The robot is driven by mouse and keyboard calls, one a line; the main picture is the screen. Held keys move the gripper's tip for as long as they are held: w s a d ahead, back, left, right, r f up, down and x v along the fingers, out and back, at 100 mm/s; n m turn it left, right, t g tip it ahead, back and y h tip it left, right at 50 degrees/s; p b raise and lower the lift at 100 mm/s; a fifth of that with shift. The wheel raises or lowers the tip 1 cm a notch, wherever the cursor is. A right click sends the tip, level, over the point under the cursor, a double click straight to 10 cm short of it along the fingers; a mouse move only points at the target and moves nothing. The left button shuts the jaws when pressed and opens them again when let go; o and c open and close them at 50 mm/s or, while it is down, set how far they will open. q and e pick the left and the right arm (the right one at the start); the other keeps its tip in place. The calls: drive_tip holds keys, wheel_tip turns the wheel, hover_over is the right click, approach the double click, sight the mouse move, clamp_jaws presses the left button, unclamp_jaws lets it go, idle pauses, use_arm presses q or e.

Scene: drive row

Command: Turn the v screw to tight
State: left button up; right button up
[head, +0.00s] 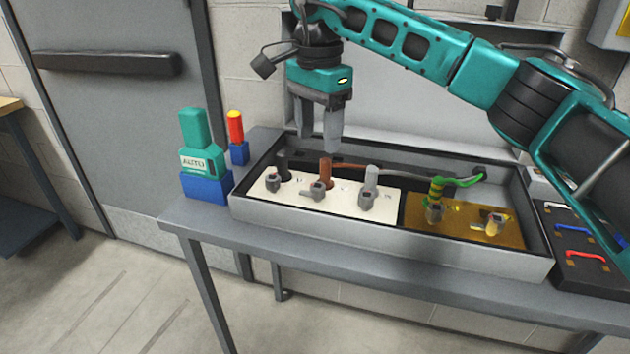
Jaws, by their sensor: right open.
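The box (400,238) on the bench has a white terminal block (343,200) with three screws in a row, each with a grey wing-like head and a wire end behind it. I take the middle screw to be the v screw (318,190); the small letters are too faint to read. Its head points to the left, and a brown wire (325,171) stands behind it. My right gripper (319,134) points down, open and empty, above the brown wire and apart from the screw. My left gripper is not in view.
Beside the v screw are a left screw (272,182) and a right screw (368,198). A brass plate (465,222) holds a green-yellow wire (437,187). A green tool marked AUTO (198,153) and a red-yellow tool (236,127) stand left. A black tray (578,252) lies right.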

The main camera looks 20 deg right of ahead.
sight(312, 191)
wheel_tip(312, 191, down, 10)
drive_tip(key=shift+f+b, duration=0.25)
drive_tip(key=shift+b, duration=0.05)
drive_tip(key=c, duration=0.9)
drive_tip(key=shift+c, duration=0.2)
